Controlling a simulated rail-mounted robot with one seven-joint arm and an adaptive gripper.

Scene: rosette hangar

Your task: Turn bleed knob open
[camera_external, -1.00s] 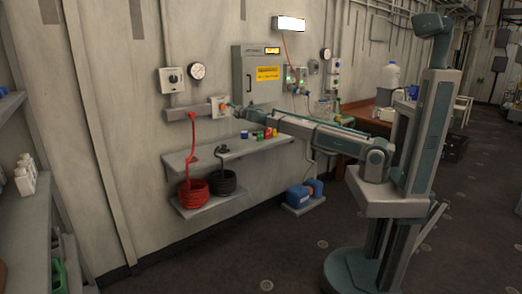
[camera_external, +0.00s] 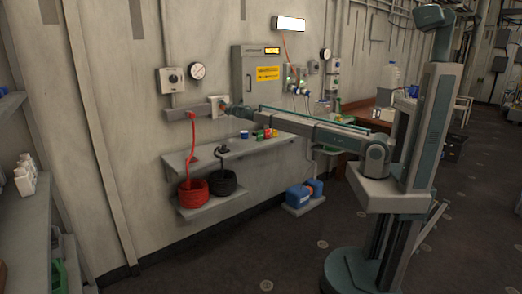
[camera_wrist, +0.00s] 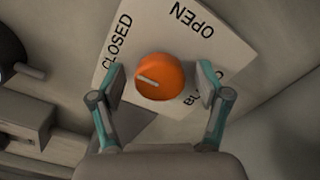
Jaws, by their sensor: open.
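The bleed knob (camera_wrist: 160,78) is a round orange knob with a pale pointer mark, seen in the wrist view. It sits on a white plate (camera_wrist: 151,32) lettered CLOSED on the left and OPEN at the upper right. The pale mark lies toward the knob's left side. My gripper (camera_wrist: 162,88) is open, with one finger on each side of the knob. A gap shows on the right; on the left the finger is close, and I cannot tell whether it touches. In the external view the plate (camera_external: 213,103) is on the wall, mostly behind my gripper (camera_external: 225,107).
A wall shelf (camera_external: 235,148) below my arm holds small coloured containers (camera_external: 268,133). A red hose coil (camera_external: 193,193) and a black coil (camera_external: 222,183) are on the lower shelf. A gauge (camera_external: 197,72) and a switch box (camera_external: 172,80) are above left.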

